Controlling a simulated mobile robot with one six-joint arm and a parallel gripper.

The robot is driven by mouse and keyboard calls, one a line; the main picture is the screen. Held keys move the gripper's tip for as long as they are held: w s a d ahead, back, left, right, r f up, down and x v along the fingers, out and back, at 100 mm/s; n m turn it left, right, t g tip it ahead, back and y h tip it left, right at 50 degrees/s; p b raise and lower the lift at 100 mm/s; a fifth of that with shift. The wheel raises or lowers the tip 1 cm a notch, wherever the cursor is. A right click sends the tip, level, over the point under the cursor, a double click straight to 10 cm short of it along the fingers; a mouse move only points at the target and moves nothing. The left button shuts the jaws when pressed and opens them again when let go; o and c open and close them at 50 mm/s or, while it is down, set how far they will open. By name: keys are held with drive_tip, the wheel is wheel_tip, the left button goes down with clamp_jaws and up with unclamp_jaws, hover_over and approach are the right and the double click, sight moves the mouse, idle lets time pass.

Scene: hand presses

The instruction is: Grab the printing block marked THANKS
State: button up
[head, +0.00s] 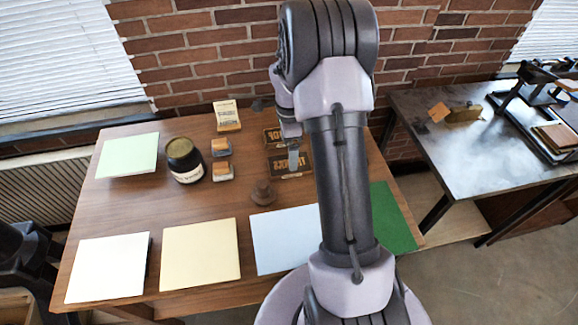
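The printing block with mirrored letters that look like THANKS (277,168) is a dark, flat block with tan raised letters. It lies on the wooden table in the head view, just left of my arm. My gripper (293,160) points down and overlaps the block's middle in the picture, hiding some letters. Whether it touches the block I cannot tell. Only a narrow grey finger part shows, so its opening is unclear. A second dark block with mirrored letters (271,136) lies just behind, partly hidden by my wrist.
A brown knobbed tool (263,193) stands in front of the block. A dark jar (185,160), two small stamps (221,146) and a cream box (227,116) stand left. Paper sheets (201,255) line the front. A brick wall bounds the back; a metal table (455,150) is right.

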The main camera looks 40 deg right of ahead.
sight(278, 165)
wheel_tip(278, 165, down, 7)
drive_tip(key=shift+w+d+f+b, duration=0.1)
drive_tip(key=shift+d+b, duration=0.05)
drive_tip(key=shift+b, duration=0.95)
drive_tip(key=shift+r, duration=0.2)
drive_tip(key=shift+c, duration=0.2)
drive_tip(key=c, duration=1.8)
